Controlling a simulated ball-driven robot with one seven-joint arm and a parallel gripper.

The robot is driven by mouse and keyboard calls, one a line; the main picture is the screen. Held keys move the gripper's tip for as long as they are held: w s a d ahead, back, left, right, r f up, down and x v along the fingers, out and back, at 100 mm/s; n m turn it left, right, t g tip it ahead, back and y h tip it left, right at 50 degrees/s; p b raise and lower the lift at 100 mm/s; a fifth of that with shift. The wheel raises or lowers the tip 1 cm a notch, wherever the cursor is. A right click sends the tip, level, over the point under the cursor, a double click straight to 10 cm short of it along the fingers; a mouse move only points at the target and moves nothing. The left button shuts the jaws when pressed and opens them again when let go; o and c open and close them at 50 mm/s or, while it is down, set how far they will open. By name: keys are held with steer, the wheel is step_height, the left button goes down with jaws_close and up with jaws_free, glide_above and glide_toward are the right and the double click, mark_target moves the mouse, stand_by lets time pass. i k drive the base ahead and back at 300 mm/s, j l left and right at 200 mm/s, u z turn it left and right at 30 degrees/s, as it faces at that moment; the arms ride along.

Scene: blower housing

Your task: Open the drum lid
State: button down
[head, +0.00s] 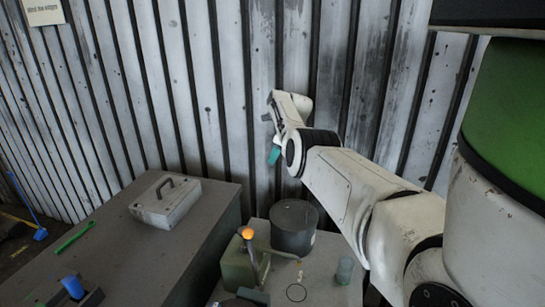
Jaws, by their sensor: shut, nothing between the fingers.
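A dark grey round drum (295,236) stands on the right-hand bench near the wall. Its flat top looks closed; I cannot make out a separate lid edge or a handle on it. My gripper (274,154) hangs at the end of my white arm, above the drum and a little to its left, clear of it. Its teal fingers point down, shut and empty. The drum's right side is close to my arm in the picture, and its lower left is partly covered by a green housing.
The green housing (238,266) carries a lever with an orange knob (248,234), just left of the drum. A small grey-green cylinder (345,271) stands to the right. A grey case with a handle (165,203) sits on the left bench (150,262). Corrugated wall (220,90) closes the back.

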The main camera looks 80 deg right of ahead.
mark_target(288, 216)
steer(key=k, duration=1)
